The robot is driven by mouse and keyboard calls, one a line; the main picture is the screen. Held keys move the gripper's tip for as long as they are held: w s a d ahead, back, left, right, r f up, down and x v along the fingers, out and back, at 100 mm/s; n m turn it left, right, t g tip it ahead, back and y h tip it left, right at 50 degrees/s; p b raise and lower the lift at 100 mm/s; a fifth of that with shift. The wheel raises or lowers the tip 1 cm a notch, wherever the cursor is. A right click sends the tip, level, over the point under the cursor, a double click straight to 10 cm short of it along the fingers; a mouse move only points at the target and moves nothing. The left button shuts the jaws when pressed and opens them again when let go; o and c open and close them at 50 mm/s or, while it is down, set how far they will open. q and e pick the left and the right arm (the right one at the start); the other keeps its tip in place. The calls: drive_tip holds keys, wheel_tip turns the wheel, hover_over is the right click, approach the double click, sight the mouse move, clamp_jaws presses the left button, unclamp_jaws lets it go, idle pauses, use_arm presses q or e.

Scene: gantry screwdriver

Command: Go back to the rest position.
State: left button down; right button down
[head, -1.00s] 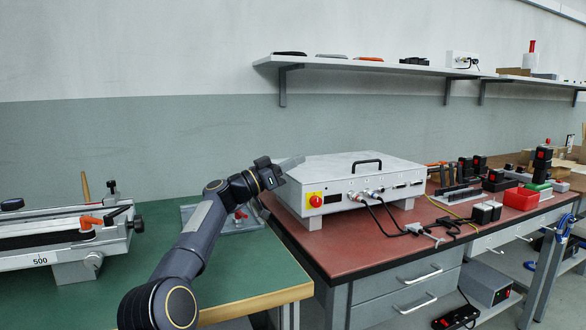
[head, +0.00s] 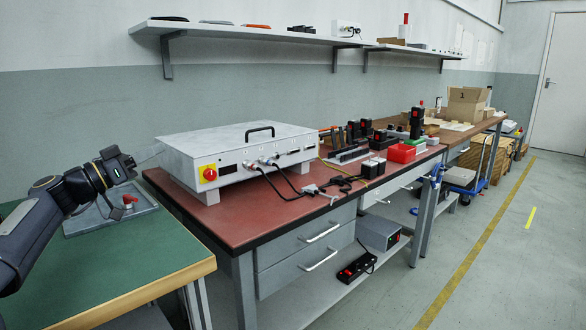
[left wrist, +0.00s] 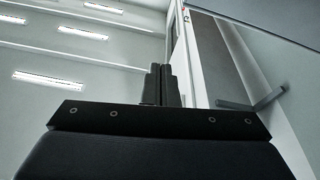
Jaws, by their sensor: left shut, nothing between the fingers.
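My left gripper (head: 146,156) is at the left of the head view, raised over the green table and beside the left end of the white control box. It points up and to the right and holds nothing. In the left wrist view its dark fingers (left wrist: 161,86) stand together, with ceiling lamps and a wall behind them. My right gripper is in neither view.
The green table (head: 110,265) has a grey plate with a red knob (head: 128,200). The white box (head: 240,160) stands on the red-topped bench (head: 225,225), with cables, a red bin (head: 402,152) and black tools. Floor at right is clear.

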use_arm(q)
drive_tip(key=s+d+f+n+g+y, duration=0.25)
drive_tip(key=s+d+f, duration=0.25)
drive_tip(key=s+d, duration=0.25)
drive_tip(key=s+d+f+n+g+y, duration=0.1)
drive_tip(key=s+d+f+g+y, duration=0.1)
drive_tip(key=s+d+f+g, duration=0.4)
drive_tip(key=s+d+f+n+g+y+p, duration=0.1)
drive_tip(key=s+d+f+n+y, duration=0.15)
drive_tip(key=s+f, duration=0.9)
drive_tip(key=s+d+f+n+g+y+p, duration=0.1)
drive_tip(key=s+f+n+y, duration=0.15)
drive_tip(key=s+f, duration=0.9)
drive_tip(key=s+r+p, duration=0.3)
drive_tip(key=r+p, duration=3.3)
drive_tip(key=r, duration=0.4)
drive_tip(key=shift+a+r+m+y, duration=0.1)
drive_tip(key=shift+m+y, duration=0.15)
